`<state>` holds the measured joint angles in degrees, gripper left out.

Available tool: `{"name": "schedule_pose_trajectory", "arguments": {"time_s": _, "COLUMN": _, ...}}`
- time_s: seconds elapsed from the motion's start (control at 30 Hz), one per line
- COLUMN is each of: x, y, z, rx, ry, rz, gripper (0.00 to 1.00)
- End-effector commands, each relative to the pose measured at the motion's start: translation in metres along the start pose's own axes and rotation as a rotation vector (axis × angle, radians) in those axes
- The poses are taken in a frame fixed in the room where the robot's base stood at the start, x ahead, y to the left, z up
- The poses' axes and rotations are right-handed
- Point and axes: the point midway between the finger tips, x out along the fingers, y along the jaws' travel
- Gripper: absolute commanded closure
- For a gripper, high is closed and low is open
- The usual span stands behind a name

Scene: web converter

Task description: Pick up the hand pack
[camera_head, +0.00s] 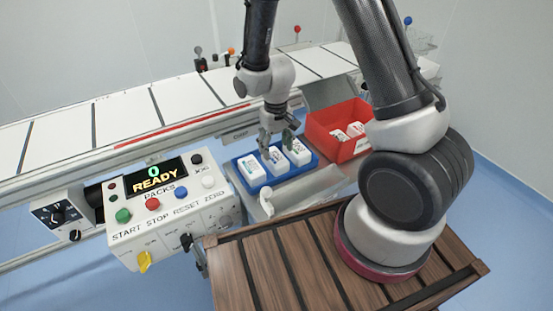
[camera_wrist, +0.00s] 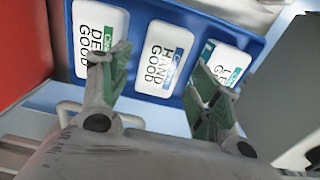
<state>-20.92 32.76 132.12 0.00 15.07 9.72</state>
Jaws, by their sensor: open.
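The hand pack (camera_wrist: 165,58) is a white pack with a blue-green stripe and the words "HAND GOOD". It lies in the middle of the blue tray (camera_wrist: 190,12), between two other white packs. In the head view it is the middle pack (camera_head: 275,159) in the tray. My gripper (camera_wrist: 160,88) is open and empty, its green-padded fingertips on either side of the hand pack's near end in the wrist view. In the head view my gripper (camera_head: 277,140) hangs over the tray. I cannot tell how high the fingertips are above the pack.
A "DE..." pack (camera_wrist: 98,40) and an "LE..." pack (camera_wrist: 222,68) flank it closely, partly behind the fingertips. A red bin (camera_head: 325,124) with packs stands right of the tray. A control panel (camera_head: 160,205) reading "0 READY" is left. A conveyor (camera_head: 125,115) runs behind.

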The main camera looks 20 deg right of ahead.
Motion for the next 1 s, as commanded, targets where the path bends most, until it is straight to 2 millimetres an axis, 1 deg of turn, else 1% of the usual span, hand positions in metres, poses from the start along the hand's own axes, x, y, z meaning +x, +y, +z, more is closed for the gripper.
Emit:
{"name": "schedule_pose_trajectory", "arguments": {"time_s": 0.33, "x": 0.051, "y": -0.001, "z": -0.002, "rx": -0.001, "ry": -0.004, "rz": 0.001, "gripper": 0.38}}
{"name": "schedule_pose_trajectory", "arguments": {"time_s": 0.43, "x": 0.058, "y": -0.001, "z": -0.002, "rx": -0.001, "ry": -0.002, "rz": 0.000, "gripper": 0.38}}
{"name": "schedule_pose_trajectory", "arguments": {"time_s": 0.63, "x": 0.058, "y": -0.001, "z": -0.003, "rx": -0.001, "ry": -0.001, "rz": 0.000, "gripper": 0.38}}
{"name": "schedule_pose_trajectory", "arguments": {"time_s": 0.67, "x": 0.058, "y": -0.001, "z": -0.003, "rx": -0.001, "ry": -0.001, "rz": 0.000, "gripper": 0.39}}
{"name": "schedule_pose_trajectory", "arguments": {"time_s": 0.7, "x": 0.058, "y": -0.001, "z": -0.003, "rx": -0.001, "ry": -0.001, "rz": 0.000, "gripper": 0.47}}
{"name": "schedule_pose_trajectory", "arguments": {"time_s": 0.87, "x": 0.058, "y": -0.001, "z": -0.003, "rx": -0.001, "ry": -0.001, "rz": 0.000, "gripper": 0.76}}
{"name": "schedule_pose_trajectory", "arguments": {"time_s": 1.0, "x": 0.058, "y": -0.001, "z": -0.003, "rx": -0.001, "ry": -0.001, "rz": 0.000, "gripper": 0.76}}
